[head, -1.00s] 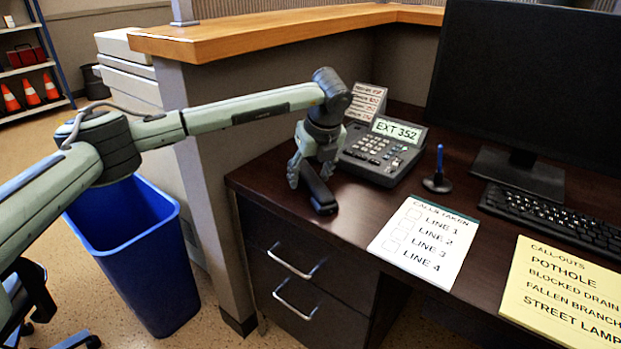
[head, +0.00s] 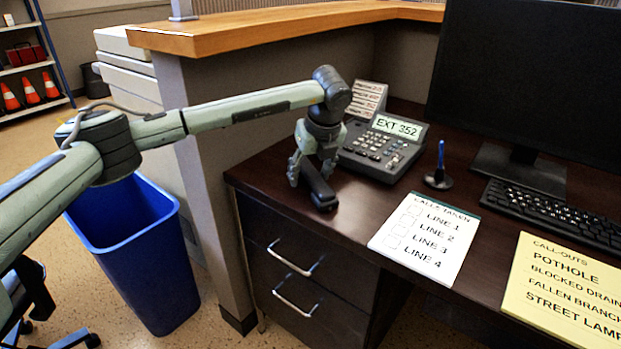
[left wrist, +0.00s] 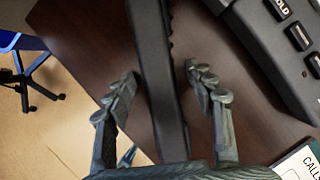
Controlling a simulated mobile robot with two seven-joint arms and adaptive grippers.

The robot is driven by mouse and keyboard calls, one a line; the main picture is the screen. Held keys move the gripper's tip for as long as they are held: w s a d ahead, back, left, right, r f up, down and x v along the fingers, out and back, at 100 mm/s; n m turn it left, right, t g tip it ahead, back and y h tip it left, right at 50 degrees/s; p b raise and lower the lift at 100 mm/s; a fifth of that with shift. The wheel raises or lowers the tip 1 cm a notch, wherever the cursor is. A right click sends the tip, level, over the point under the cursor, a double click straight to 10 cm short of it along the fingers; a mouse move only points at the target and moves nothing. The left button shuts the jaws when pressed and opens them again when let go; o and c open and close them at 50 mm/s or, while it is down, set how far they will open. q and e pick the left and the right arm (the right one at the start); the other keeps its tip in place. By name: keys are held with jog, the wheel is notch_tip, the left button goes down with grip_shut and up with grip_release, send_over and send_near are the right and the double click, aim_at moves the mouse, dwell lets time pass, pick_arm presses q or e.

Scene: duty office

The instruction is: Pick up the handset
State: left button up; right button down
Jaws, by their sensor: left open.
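The dark handset (head: 318,187) lies on the desk at the left of the desk phone (head: 382,150), whose screen reads EXT 352. My left gripper (head: 309,172) is over the handset, pointing down. In the left wrist view the open fingers (left wrist: 160,85) stand on either side of the handset (left wrist: 158,60), with a gap visible on both sides. Part of the handset is hidden behind the gripper in the head view. The phone's edge with its keys (left wrist: 285,50) shows at the right of the wrist view. My right gripper is not in view.
A calls list (head: 425,238), a yellow call-outs sheet (head: 568,290), a blue pen in a stand (head: 439,175), a keyboard (head: 560,215) and a monitor (head: 530,80) are on the desk. A raised wooden counter (head: 260,30) stands behind. A blue bin (head: 135,255) is left of the drawers.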

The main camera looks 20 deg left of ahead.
pick_arm(q)
grip_shut()
dwell(0.4)
